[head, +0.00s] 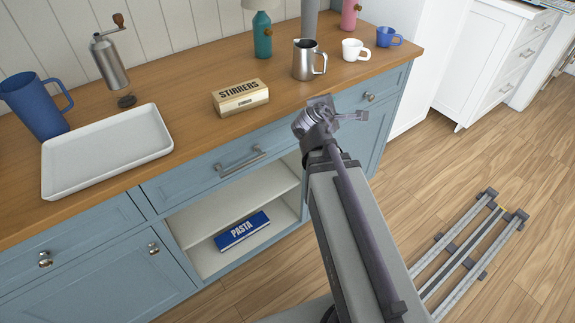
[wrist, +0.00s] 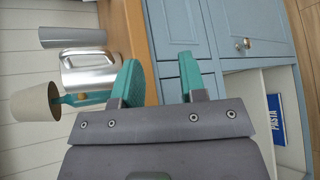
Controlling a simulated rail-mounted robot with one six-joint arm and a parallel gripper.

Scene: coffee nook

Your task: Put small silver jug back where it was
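The small silver jug (head: 305,62) stands upright on the wooden counter, with its handle to the right. It also shows in the wrist view (wrist: 88,76), lying sideways in that picture, to the left of the fingers. My gripper (head: 338,112) is in front of the counter edge, apart from the jug. In the wrist view its two teal fingers (wrist: 162,80) are spread with nothing between them.
A STIRRERS box (head: 240,97) stands left of the jug, a teal lamp (head: 262,38) behind left. A white cup (head: 354,50) and blue cup (head: 388,37) stand right. A white tray (head: 108,150) lies far left. Bare counter lies between box and jug.

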